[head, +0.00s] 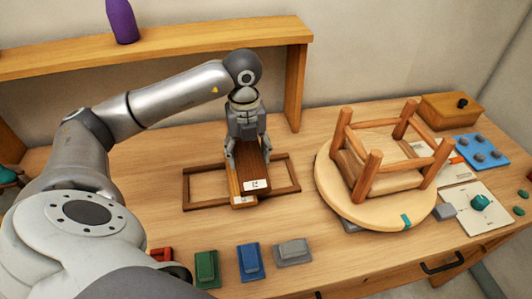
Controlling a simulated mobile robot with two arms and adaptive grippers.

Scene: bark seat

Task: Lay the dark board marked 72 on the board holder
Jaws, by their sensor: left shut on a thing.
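My left gripper (249,156) points down, its fingers shut across a dark brown board (256,172). A white label sits at the board's near end; its small print is too small to read surely. The board is over the middle of a flat wooden frame (187,190), which looks like the board holder. A lighter orange-brown board (236,188) with its own white label lies under and left of the dark one. I cannot tell whether the dark board touches it. The gripper hides the boards' far ends. My right gripper is not in view.
An upturned wooden stool (372,172) on a round seat stands to the right. Green (207,267), blue (250,261) and grey (292,251) blocks line the front. A shelf (200,48) with a purple bottle (122,20) stands behind. A wooden box (450,108) is back right.

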